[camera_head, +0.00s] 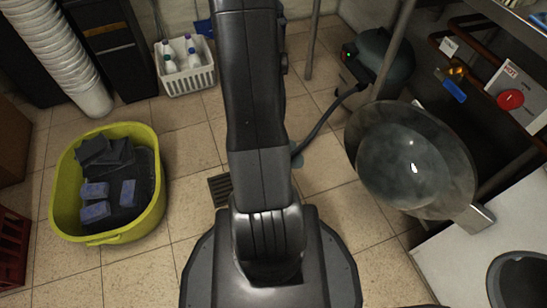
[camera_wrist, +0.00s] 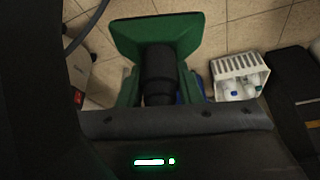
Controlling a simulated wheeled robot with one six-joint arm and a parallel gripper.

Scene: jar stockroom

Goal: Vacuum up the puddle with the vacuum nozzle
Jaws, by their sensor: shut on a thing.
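The vacuum nozzle (camera_wrist: 160,64) shows in the wrist view as a black stepped tube, with a wide green flared piece at its far end. My gripper (camera_wrist: 160,88) is shut on it, with green parts on both sides of the tube. In the head view my arm hides the gripper and most of the nozzle. The vacuum machine (camera_head: 384,58) stands at the back right, with a red and a green light. Its dark hose (camera_head: 325,122) runs down behind my arm.
A yellow tub (camera_head: 155,215) with dark and blue blocks stands at left. A white basket (camera_head: 207,82) of bottles is at the back; it also shows in the wrist view (camera_wrist: 262,68). A floor drain (camera_head: 219,189) lies beside my arm. A large transparent bowl (camera_head: 455,150) is at right.

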